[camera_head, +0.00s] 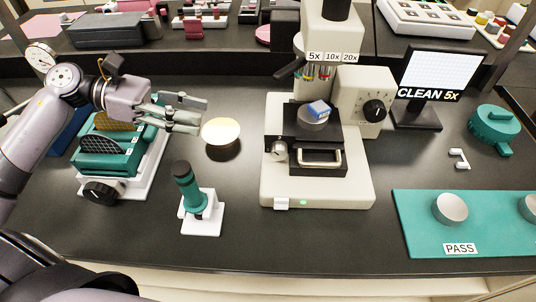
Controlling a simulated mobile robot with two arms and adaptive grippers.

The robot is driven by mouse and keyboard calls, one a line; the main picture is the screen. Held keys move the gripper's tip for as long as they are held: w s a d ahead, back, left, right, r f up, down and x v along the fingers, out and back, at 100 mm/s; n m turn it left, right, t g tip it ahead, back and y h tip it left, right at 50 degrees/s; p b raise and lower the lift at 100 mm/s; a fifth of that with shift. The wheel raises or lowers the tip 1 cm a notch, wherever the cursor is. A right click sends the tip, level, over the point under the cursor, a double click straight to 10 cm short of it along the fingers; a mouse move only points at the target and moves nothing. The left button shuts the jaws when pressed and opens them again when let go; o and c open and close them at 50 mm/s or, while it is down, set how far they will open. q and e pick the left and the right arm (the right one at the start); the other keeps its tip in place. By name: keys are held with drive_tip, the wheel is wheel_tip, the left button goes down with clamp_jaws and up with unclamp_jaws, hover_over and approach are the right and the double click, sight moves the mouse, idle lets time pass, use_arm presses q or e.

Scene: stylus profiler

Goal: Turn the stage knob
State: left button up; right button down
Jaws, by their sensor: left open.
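The microscope-like instrument (318,190) stands on the dark bench at the centre. Its black stage (318,167) has a front handle and carries a grey disc (313,121) with a small blue block (319,109) on it. A small silver knob (279,153) sits at the stage's left side. A larger black dial (375,110) is on the housing at the right. My left gripper (203,113) is open and empty, in the air left of the stage and apart from both knobs. My right gripper is out of view.
A teal rack device (108,160) with a black knob is under my left arm. A glowing round lamp (221,132) and a green-handled tool on a white stand (200,219) lie between it and the instrument. At right are a "CLEAN 5x" screen (434,75) and a teal PASS mat (420,228).

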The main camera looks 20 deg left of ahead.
use_arm(q)
wheel_tip(320, 180, down, 3)
drive_tip(key=a+m+y, duration=0.1)
drive_tip(key=p, duration=0.5)
approach(279, 149)
drive_tip(key=w+d+f, duration=0.1)
drive_tip(key=d, duration=0.1)
drive_tip(key=w+d+f, duration=0.2)
drive_tip(key=d+f, duration=0.1)
drive_tip(key=shift+d, duration=0.35)
drive_tip(key=shift+w+d+f, duration=0.15)
drive_tip(key=shift+d+f, duration=0.15)
drive_tip(key=shift+d, duration=0.15)
drive_tip(key=shift+y, duration=0.3)
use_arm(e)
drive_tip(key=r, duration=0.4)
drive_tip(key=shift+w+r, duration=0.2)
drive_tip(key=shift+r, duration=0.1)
use_arm(q)
drive_tip(key=shift+c, duration=0.4)
clamp_jaws()
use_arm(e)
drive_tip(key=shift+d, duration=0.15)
